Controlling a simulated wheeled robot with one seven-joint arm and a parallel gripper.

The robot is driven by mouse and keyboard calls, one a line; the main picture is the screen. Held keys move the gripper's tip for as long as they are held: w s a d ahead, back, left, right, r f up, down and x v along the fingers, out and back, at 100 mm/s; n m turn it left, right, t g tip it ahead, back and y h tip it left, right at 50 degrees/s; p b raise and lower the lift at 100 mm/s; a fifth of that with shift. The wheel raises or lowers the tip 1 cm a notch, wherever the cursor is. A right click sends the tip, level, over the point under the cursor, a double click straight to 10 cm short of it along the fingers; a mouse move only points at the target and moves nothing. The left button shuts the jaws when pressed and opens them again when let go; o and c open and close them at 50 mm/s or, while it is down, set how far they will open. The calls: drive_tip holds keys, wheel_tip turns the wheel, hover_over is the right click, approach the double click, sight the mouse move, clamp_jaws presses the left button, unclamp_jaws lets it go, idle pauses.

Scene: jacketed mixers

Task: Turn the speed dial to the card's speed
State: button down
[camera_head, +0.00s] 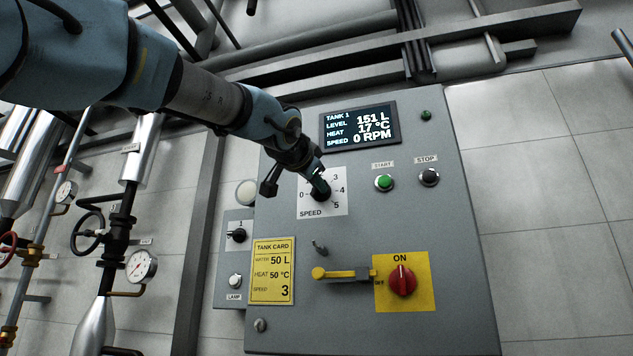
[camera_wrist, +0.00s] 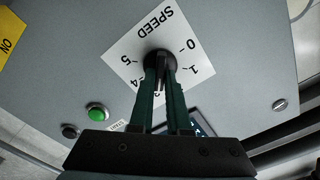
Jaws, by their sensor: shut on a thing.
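The black speed dial (camera_head: 320,192) sits on a white scale plate (camera_head: 335,205) marked 0 to 5 on the grey panel. My gripper (camera_head: 317,183) reaches it from the upper left. In the wrist view, the dial (camera_wrist: 160,57) is between the fingertips of my gripper (camera_wrist: 160,66), which is shut on it. The fingers cover part of the scale, and I cannot tell for sure which number the dial points to. The yellow tank card (camera_head: 273,271) reads water 50 L, heat 50 °C, speed 3. The display (camera_head: 360,126) reads 151 L, 17 °C, 0 RPM.
A green start button (camera_head: 384,182) and a black stop button (camera_head: 429,177) are right of the dial. Below are a yellow-handled lever (camera_head: 340,274) and a red switch (camera_head: 402,280) at ON. A small lamp box (camera_head: 235,260) adjoins the panel's left side.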

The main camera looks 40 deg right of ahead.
drive_tip(key=shift+m, duration=0.4)
drive_tip(key=c, duration=0.9)
unclamp_jaws()
drive_tip(key=b+v, duration=0.3)
drive_tip(key=v, duration=0.7)
drive_tip(key=shift+s+a, duration=0.2)
drive_tip(key=shift+a, duration=0.15)
drive_tip(key=shift+f, duration=0.1)
